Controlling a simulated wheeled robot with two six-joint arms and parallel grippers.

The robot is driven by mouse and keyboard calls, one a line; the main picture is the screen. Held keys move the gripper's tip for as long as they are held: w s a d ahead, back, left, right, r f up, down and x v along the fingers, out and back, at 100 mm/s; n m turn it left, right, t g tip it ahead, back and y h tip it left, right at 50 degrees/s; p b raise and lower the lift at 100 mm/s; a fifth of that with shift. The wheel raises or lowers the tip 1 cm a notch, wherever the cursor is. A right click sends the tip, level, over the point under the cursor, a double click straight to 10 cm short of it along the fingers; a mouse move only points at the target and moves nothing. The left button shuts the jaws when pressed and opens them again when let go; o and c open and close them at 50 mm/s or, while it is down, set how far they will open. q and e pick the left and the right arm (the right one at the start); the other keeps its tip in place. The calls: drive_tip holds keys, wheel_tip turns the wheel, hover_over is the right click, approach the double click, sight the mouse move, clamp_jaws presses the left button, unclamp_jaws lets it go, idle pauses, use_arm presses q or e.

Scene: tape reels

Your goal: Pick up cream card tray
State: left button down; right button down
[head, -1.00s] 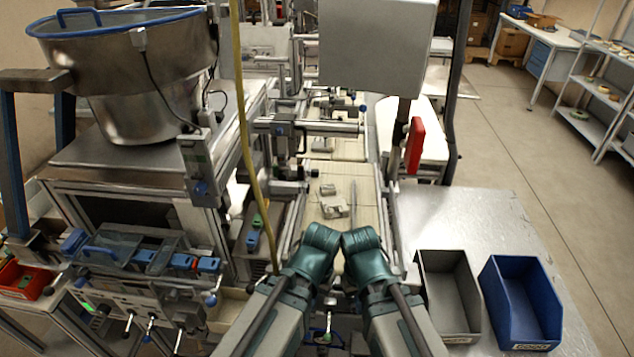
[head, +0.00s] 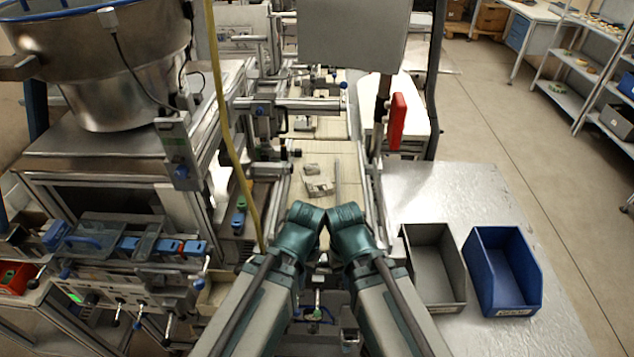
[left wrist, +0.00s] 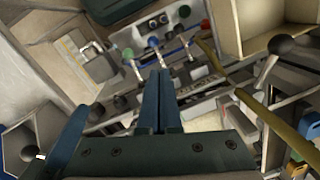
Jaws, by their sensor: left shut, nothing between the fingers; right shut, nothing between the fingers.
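I cannot pick out the cream card tray for certain. A small cream open box (head: 213,292) sits beside the left machine, below the yellow hose. In the left wrist view a cream open bin (left wrist: 252,22) shows at the top right, and I cannot tell whether it is the same box. My left gripper (left wrist: 158,85) is shut and empty, its blue fingers together above machine controls. My right gripper (head: 345,214) is beside the left one in front of the conveyor. It is shut and holds nothing; its fingertips are hard to make out.
A grey bin (head: 434,262) and a blue bin (head: 503,270) stand on the metal table (head: 470,200) at right. Small grey parts (head: 318,184) lie on the cream conveyor. A yellow hose (head: 222,110) hangs at left. Floor is open beyond the table at right.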

sight(313, 169)
idle(0.4)
